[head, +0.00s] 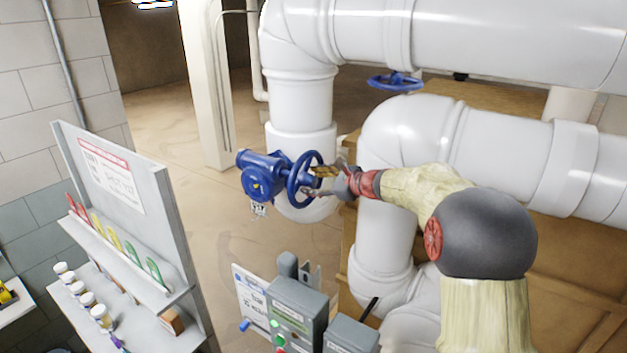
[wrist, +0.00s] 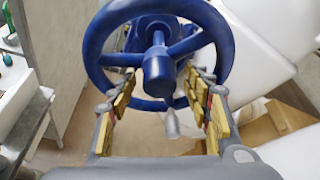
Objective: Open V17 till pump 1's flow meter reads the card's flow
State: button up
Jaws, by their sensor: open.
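The blue valve (head: 262,175) sits on a white vertical pipe, with a blue handwheel (head: 304,179) facing my gripper. A small tag (head: 258,209) hangs under it; it seems to read V17. My gripper (head: 317,181) is open at the handwheel, one finger above the other in the head view. In the wrist view the handwheel (wrist: 158,68) fills the upper middle, its hub between the lines of the two yellow-padded fingers (wrist: 163,100). The fingertips overlap the lower rim; I cannot tell if they touch it. A card (head: 252,297) stands at the bottom; its text is unreadable. I cannot make out a flow-meter reading.
A grey control box (head: 297,312) with green and red lights stands below the valve. Another blue handwheel (head: 395,82) is on the pipes behind. Large white pipes (head: 510,150) crowd the right. A grey rack (head: 175,220) with coloured tags and small jars stands left.

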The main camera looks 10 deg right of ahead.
jog(key=shift+w+a+f, duration=0.15)
jog(key=shift+w, duration=0.1)
jog(key=shift+c, duration=0.6)
jog(key=c, duration=1.1)
grip_shut()
